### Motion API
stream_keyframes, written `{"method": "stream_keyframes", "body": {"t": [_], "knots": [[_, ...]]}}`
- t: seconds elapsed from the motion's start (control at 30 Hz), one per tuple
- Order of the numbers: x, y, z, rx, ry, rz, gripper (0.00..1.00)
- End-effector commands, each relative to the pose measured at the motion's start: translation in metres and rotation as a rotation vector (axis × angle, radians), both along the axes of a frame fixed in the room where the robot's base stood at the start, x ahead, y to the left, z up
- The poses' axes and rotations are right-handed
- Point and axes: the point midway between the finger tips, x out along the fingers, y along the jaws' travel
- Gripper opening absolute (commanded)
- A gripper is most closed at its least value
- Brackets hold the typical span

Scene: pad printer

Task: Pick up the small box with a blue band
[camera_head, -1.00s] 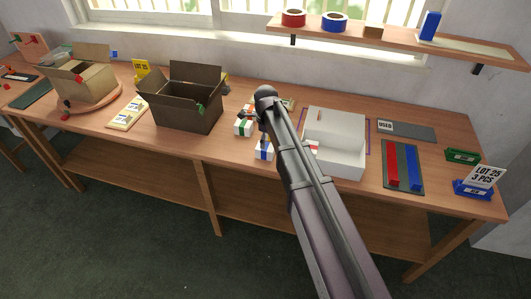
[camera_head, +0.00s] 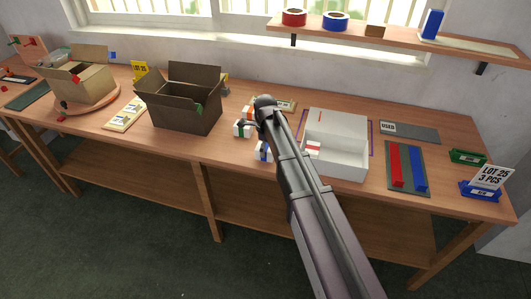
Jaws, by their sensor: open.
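The small white box with a blue band (camera_head: 262,153) stands on the workbench near its front edge, left of the white open box. My arm covers part of it. My gripper (camera_head: 262,132) is open, pointing down just above or at this box; its fingers are small and partly hidden by my arm, and I cannot tell whether they touch the box. A similar white box with a green band (camera_head: 242,130) stands just left and behind. A box with an orange band (camera_head: 247,112) is further back, partly covered.
The white open box (camera_head: 347,165) stands right of my arm and holds a small box with a red band (camera_head: 313,149). An open dark cardboard box (camera_head: 183,112) stands to the left. Red and blue bars lie on a grey mat (camera_head: 406,183) at the right.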

Motion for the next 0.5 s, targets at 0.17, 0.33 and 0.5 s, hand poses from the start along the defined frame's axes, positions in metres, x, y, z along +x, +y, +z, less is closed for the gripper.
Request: {"method": "stream_keyframes", "body": {"t": [0.17, 0.33, 0.5], "knots": [[0.0, 0.0, 0.0, 0.0, 0.0, 0.0, 1.0], [0.0, 0.0, 0.0, 0.0, 0.0, 0.0, 0.7], [0.0, 0.0, -0.0001, 0.0, 0.0, 0.0, 0.24]]}}
